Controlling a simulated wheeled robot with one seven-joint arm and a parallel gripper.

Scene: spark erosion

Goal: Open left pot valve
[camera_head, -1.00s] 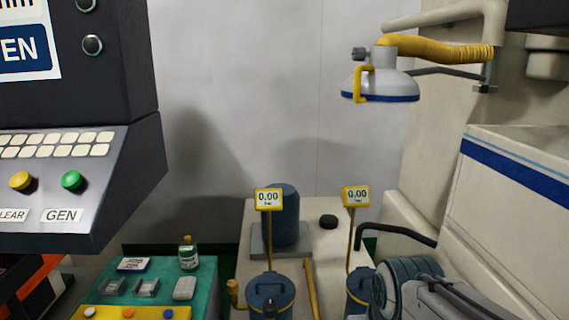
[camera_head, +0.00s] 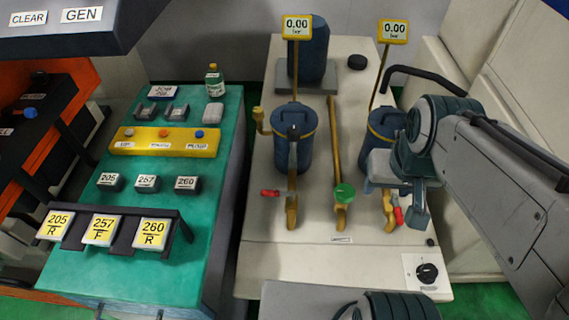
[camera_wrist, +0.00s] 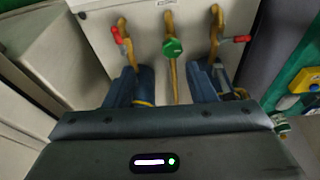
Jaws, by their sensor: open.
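The left pot (camera_head: 292,150) is a dark blue lidded cylinder with a yellow band. Its valve has a brass spout (camera_head: 292,212) and a red-tipped lever (camera_head: 270,193) pointing left. In the wrist view, this red lever (camera_wrist: 241,39) is at upper right, as that view is turned around. The right pot (camera_head: 383,124) is partly hidden by my arm; its red lever (camera_head: 399,216) is beside my gripper. My gripper (camera_head: 412,208) is open and empty, in front of the right pot in the head view.
A green round handle (camera_head: 344,193) sits on a brass pipe between the pots. Yellow gauges (camera_head: 297,27) and (camera_head: 394,31) read 0.00. A teal cabinet (camera_head: 215,190) with labelled blocks stands left. A black knob (camera_head: 428,273) is at front right. The pale bench front (camera_head: 290,255) is clear.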

